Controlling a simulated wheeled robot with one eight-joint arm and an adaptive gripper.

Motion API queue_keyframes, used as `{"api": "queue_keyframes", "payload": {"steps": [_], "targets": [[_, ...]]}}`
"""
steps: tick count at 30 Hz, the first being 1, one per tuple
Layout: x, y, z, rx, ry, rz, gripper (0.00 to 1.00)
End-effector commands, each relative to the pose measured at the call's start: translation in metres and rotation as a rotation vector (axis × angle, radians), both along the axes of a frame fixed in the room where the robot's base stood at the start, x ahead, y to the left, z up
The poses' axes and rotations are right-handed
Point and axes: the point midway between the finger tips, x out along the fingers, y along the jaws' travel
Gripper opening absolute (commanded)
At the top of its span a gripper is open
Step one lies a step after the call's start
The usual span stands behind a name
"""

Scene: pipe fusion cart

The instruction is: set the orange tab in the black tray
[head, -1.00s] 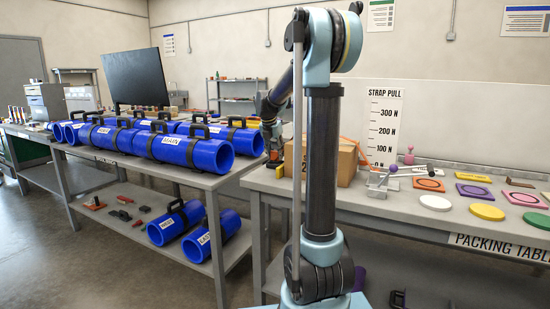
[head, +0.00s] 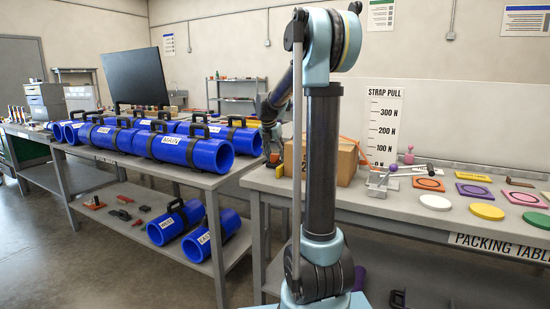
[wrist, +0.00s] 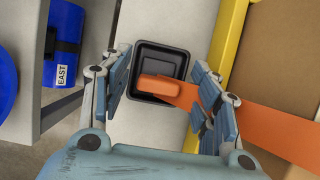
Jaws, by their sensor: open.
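The black tray (wrist: 143,58) is a small square tray, lying on a pale grey surface in the wrist view. The orange tab (wrist: 158,87) is over the tray's lower right part, and cannot be told as resting in it or just above it. An orange strap (wrist: 270,132) runs from the tab over the tray's right side to the lower right. My gripper (wrist: 160,85) is open, with one finger on each side of the tab and a gap on both sides. In the head view my gripper (head: 272,140) is small at the packing table's left end.
A cardboard box (head: 345,162) stands right of my gripper, with a yellow edge (wrist: 229,45) beside it. The rack with blue pipes (head: 190,150) is close on the left. Coloured discs (head: 487,212) lie at the table's right.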

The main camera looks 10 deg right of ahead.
Motion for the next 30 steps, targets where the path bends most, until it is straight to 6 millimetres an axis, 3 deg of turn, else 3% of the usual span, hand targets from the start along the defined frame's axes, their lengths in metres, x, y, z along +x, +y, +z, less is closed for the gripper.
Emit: {"api": "queue_keyframes", "payload": {"steps": [18,30], "targets": [[-0.031,0.024,0.094,0.000,0.000,0.002,0.56],[-0.036,0.028,0.107,-0.001,0.000,0.002,0.56]]}}
